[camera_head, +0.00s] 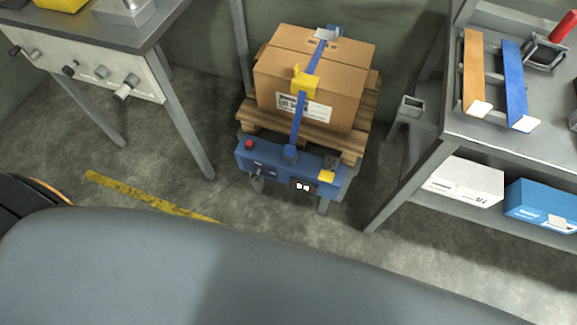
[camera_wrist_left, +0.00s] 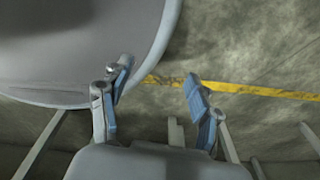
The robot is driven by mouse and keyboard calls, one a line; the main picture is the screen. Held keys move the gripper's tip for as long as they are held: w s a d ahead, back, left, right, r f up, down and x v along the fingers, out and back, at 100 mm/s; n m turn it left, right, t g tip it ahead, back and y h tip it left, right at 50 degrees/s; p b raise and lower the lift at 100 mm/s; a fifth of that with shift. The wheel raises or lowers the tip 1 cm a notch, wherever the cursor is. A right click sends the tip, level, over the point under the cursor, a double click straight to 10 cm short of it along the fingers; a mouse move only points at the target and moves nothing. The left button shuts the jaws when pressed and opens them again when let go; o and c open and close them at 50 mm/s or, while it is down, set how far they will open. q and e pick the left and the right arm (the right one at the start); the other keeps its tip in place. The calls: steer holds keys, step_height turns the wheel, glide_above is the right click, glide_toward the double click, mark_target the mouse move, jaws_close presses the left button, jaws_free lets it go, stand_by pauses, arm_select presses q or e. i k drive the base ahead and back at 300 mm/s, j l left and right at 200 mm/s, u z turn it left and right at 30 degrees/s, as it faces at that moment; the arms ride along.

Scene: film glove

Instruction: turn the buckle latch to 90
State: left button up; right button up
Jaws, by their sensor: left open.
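A blue strap (camera_head: 298,118) runs over a cardboard box (camera_head: 338,80) on a wooden pallet (camera_head: 280,125). A small metallic piece (camera_head: 325,33), perhaps the buckle latch, sits on the strap at the box top; its angle is too small to tell. A yellow corner piece (camera_head: 305,79) lies under the strap at the box's front edge. The strap's lower end meets a blue fitting (camera_head: 290,153) on the blue control unit (camera_head: 265,165). My left gripper (camera_wrist_left: 158,72) is open and empty above the floor in the left wrist view, away from the box. My right gripper is not in view.
A table with a white knobbed panel (camera_head: 98,70) stands left of the pallet. A grey shelf bench (camera_head: 520,143) stands right, holding orange (camera_head: 474,70) and blue (camera_head: 513,80) strips. Boxes lie on its lower shelf. A yellow floor line (camera_head: 150,196) crosses open floor in front.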

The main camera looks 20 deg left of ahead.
mark_target(255, 177)
steer(key=u, duration=1)
